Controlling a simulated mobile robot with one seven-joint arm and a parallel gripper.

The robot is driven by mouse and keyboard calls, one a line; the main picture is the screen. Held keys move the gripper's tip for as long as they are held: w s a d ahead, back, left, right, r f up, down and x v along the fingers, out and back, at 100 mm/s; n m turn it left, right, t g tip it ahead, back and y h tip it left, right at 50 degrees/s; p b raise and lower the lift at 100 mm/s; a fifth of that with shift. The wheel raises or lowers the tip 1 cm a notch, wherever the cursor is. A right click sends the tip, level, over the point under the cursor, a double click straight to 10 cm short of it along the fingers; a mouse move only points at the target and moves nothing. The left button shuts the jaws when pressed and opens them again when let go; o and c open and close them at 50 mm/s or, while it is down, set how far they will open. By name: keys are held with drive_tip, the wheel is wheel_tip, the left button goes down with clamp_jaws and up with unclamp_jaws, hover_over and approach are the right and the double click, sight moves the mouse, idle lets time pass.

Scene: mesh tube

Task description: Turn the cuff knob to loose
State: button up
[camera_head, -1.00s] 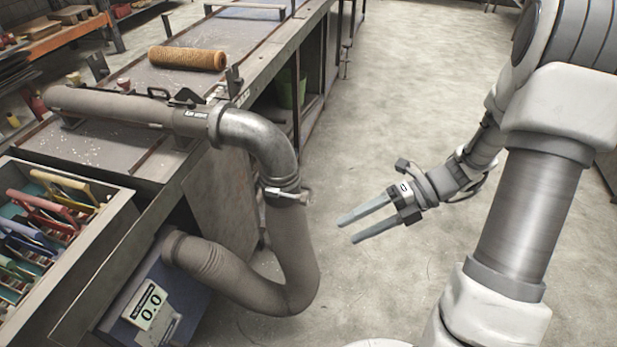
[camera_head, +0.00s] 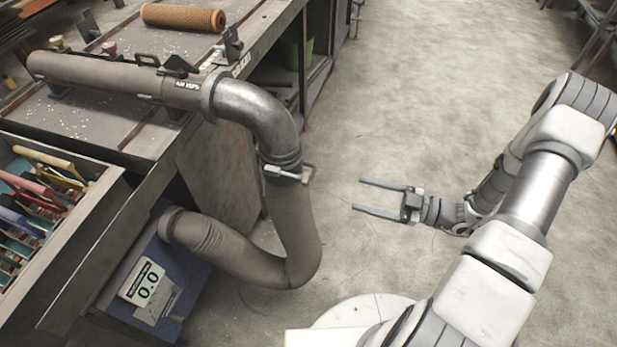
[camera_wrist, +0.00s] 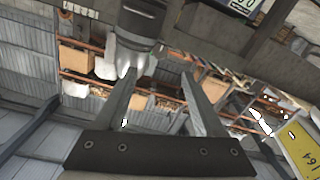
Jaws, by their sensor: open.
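The cuff knob (camera_head: 306,173) is a small light handle on the metal cuff (camera_head: 285,172), where the grey hose (camera_head: 292,225) meets the bent metal pipe (camera_head: 258,105). My gripper (camera_head: 358,194) is open and empty, to the right of the cuff and a little lower in the head view. Its two fingers point left toward the hose, with a clear gap between them and the knob. The wrist view shows both fingers (camera_wrist: 163,95) spread with nothing between them. I cannot make out the knob in the wrist view.
The workbench (camera_head: 150,135) carries a mesh tube (camera_head: 183,17) and a long grey tube (camera_head: 95,75). A tool drawer (camera_head: 75,240) is at the left. A blue box with a 0.0 display (camera_head: 148,284) joins the hose below. The floor (camera_head: 400,110) right of the bench is clear.

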sight(310, 180)
drive_tip(key=x, duration=1.4)
drive_tip(key=shift+w+a, duration=0.1)
drive_tip(key=shift+a, duration=0.15)
clamp_jaws()
